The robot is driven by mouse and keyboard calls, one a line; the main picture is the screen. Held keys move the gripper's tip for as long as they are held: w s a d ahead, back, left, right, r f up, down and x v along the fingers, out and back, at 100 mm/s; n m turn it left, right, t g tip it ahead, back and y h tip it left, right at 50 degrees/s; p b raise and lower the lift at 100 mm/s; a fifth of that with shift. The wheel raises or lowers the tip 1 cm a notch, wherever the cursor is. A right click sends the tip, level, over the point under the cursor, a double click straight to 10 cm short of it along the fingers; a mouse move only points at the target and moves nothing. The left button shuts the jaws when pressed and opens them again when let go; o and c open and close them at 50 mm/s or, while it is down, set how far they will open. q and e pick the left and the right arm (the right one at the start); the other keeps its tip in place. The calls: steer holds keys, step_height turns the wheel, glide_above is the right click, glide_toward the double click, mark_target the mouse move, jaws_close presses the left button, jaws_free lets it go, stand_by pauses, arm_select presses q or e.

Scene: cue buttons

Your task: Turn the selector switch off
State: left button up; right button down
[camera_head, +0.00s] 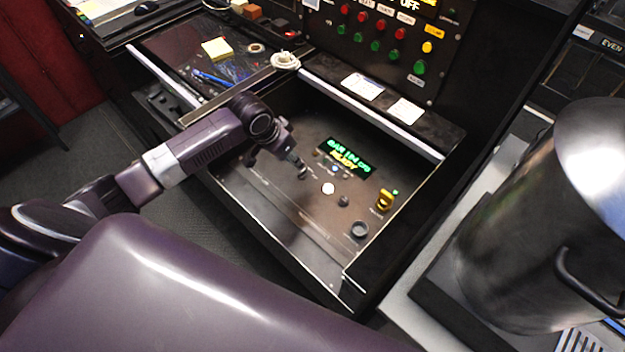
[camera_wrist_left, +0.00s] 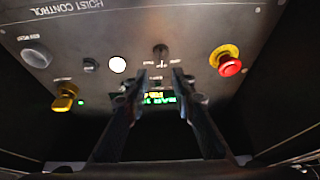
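A yellow selector knob (camera_head: 385,199) with a lit green lamp beside it stands on the hoist control panel (camera_head: 285,215), at the panel's right in the head view. In the left wrist view the same yellow knob (camera_wrist_left: 65,97) is at the left, with the green lamp close by. My left gripper (camera_head: 277,164) is over the panel, away from the yellow knob. In the left wrist view its two fingers (camera_wrist_left: 160,77) are apart with nothing held, near a small dark lever (camera_wrist_left: 160,54). The knob's label is too small to read. My right gripper is not in view.
The panel also has a lit display (camera_head: 345,158), a white button (camera_head: 328,188), a black knob (camera_head: 344,201), a grey round button (camera_head: 359,230) and a red emergency stop (camera_wrist_left: 230,66). An upright button board (camera_head: 385,40) stands behind. A metal pot (camera_head: 545,220) stands at right.

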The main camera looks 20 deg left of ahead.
mark_target(303, 171)
arm_select(q)
steer(key=shift+x, duration=3.9)
steer(key=shift+s+a, duration=0.1)
steer(key=shift+a, duration=0.05)
steer(key=shift+c, duration=0.5)
jaws_close()
